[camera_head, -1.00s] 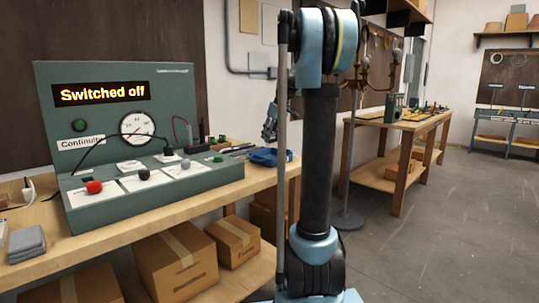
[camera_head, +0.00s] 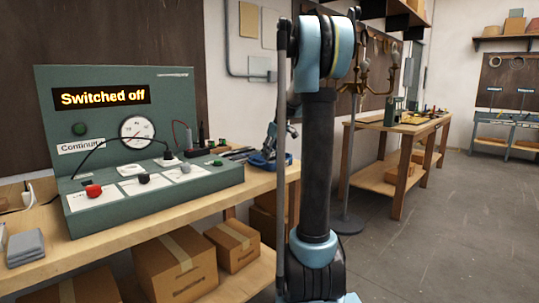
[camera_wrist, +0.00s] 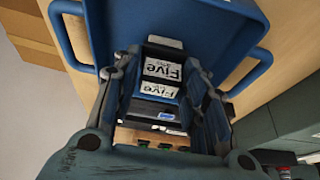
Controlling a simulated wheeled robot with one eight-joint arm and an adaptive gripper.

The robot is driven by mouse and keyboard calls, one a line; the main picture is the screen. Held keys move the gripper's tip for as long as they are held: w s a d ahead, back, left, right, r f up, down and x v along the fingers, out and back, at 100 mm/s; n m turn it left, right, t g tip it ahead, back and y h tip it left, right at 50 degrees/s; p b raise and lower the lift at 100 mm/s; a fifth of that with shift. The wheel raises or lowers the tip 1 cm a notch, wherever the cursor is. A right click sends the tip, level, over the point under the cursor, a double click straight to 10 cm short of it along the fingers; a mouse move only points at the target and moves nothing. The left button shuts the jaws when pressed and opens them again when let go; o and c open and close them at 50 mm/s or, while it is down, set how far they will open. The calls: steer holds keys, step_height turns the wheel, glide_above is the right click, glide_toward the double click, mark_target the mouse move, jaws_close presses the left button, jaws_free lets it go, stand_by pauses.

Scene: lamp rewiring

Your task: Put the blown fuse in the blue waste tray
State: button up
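The blue waste tray (camera_head: 284,161) stands on the bench at the right end of the test panel. In the wrist view its floor (camera_wrist: 215,30) and two side handles (camera_wrist: 258,72) fill the upper part. My gripper (camera_wrist: 162,70) points down into the tray area. A dark block-shaped fuse (camera_wrist: 163,68) with white "Five" labels sits between the two fingers, which appear closed against its sides. Whether its far end touches the tray floor I cannot tell. In the head view my gripper (camera_head: 272,142) is small and partly behind my arm; the fuse cannot be made out there.
The green test panel (camera_head: 150,190) reading "Switched off" stands left of the tray, with knobs and cables. Dark tools (camera_head: 238,153) lie between panel and tray. Cardboard boxes (camera_head: 175,265) sit on the shelf below. Another workbench (camera_head: 395,125) stands to the right beyond a floor stand.

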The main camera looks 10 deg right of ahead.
steer(key=o, duration=0.3)
steer(key=v, duration=1.2)
steer(key=s+a+f+m, duration=0.1)
steer(key=s+f, duration=0.3)
steer(key=s, duration=0.4)
steer(key=s+a+f+m+h, duration=0.1)
steer(key=s+f, duration=0.3)
steer(key=s, duration=0.4)
steer(key=s+a+f+m, duration=0.15)
steer(key=s+f, duration=0.25)
steer(key=s, duration=0.4)
steer(key=s+f+m, duration=0.1)
steer(key=s+f, duration=0.4)
steer(key=s+f+m+g+h, duration=0.1)
steer(key=s+f, duration=0.5)
steer(key=s+f+m, duration=0.1)
steer(key=s+f, duration=0.4)
steer(key=f, duration=0.1)
steer(key=shift+s+d+f+m+h, duration=0.1)
steer(key=shift+s+d+m+h, duration=0.1)
steer(key=shift+s+m+h, duration=0.1)
steer(key=shift+w, duration=0.1)
steer(key=shift+w+f, duration=0.2)
steer(key=shift+w, duration=0.3)
